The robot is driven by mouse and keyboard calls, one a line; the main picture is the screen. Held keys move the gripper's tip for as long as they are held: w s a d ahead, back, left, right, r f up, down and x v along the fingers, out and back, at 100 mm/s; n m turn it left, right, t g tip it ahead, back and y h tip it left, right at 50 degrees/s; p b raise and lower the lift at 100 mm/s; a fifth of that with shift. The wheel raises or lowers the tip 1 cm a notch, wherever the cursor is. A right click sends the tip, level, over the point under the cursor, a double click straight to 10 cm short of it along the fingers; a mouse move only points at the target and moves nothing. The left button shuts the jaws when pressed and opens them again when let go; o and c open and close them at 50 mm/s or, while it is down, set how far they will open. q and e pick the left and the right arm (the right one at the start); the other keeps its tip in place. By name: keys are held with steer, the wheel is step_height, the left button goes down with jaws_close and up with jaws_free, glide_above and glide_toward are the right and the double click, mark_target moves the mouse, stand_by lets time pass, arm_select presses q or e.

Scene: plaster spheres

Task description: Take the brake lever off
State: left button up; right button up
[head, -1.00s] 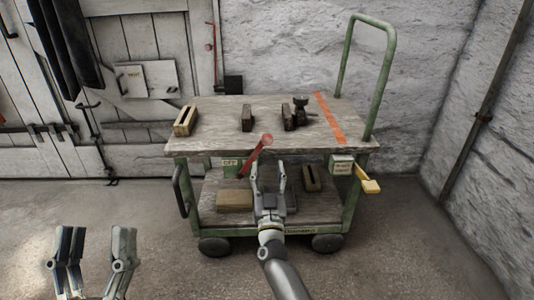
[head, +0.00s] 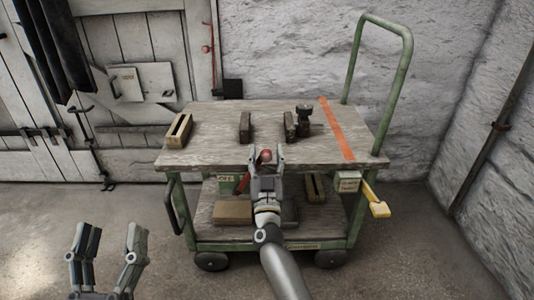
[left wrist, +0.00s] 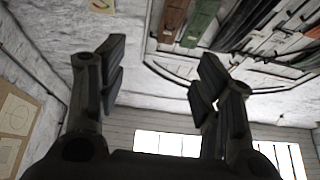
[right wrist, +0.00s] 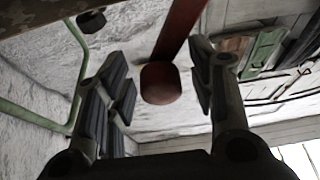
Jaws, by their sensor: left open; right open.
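A red lever with a round knob (head: 266,156) stands at the front of the green cart, by a green OFF plate (head: 228,179). My right gripper (head: 266,152) is open at the cart's front edge, with the knob between its fingers in the head view. In the right wrist view the knob (right wrist: 160,84) hangs between the spread fingers (right wrist: 160,85), clear of both, its red shaft running up out of view. A yellow lever (head: 377,204) sticks out at the cart's right front, below a small labelled box (head: 347,181). My left gripper (head: 108,245) is open and empty at lower left.
A green handle (head: 398,90) rises at right. Floor on both sides is clear.

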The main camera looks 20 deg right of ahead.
jaws_close()
stand_by(0.3)
steer(key=shift+r, duration=0.1)
